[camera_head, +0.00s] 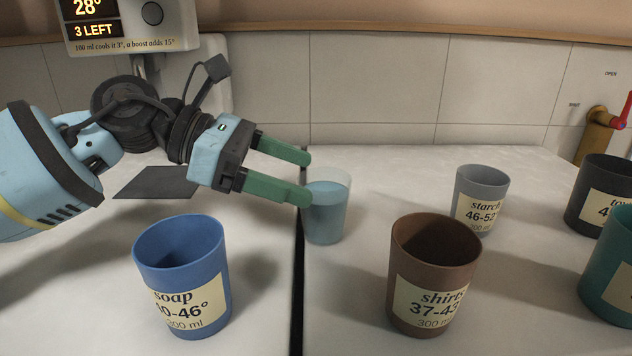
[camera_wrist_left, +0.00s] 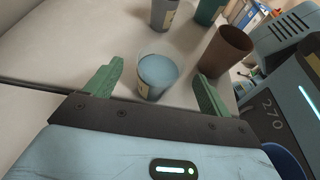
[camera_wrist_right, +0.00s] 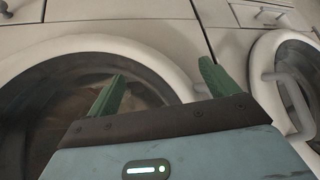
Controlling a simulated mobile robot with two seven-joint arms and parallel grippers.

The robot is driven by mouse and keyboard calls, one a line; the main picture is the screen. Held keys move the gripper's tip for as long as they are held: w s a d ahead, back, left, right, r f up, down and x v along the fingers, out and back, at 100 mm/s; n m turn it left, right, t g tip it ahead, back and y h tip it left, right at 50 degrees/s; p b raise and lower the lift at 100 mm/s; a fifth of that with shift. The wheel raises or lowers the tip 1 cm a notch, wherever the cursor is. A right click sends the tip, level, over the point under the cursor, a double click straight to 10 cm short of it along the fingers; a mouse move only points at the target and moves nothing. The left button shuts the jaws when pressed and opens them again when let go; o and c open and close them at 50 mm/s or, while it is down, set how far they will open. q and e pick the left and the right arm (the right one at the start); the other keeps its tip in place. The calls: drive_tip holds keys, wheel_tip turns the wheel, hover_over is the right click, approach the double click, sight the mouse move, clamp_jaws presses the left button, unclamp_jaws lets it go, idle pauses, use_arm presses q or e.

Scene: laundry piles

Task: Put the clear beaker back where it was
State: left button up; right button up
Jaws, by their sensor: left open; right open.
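The clear beaker (camera_head: 327,217) holds bluish liquid and stands upright on the white top, just right of the dark seam between two surfaces. My left gripper (camera_head: 308,177) is open, with its green fingertips at the beaker's left side near the rim. In the left wrist view the beaker (camera_wrist_left: 158,77) stands ahead of and between the two spread fingers, not gripped. My right gripper (camera_wrist_right: 165,90) is open and empty in front of the washing machine fronts; it does not show in the head view.
A blue soap cup (camera_head: 182,270) stands front left and a brown shirts cup (camera_head: 436,270) front right. A grey starch cup (camera_head: 481,195), a dark cup (camera_head: 600,190) and a teal cup (camera_head: 608,270) stand farther right. A dark square pad (camera_head: 155,183) lies behind the soap cup, under a display (camera_head: 125,22).

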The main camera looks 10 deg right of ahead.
use_arm(q)
drive_tip(key=v, duration=0.7)
drive_tip(key=shift+a+b, duration=0.3)
drive_tip(key=shift+b, duration=0.15)
drive_tip(key=shift+r, duration=0.1)
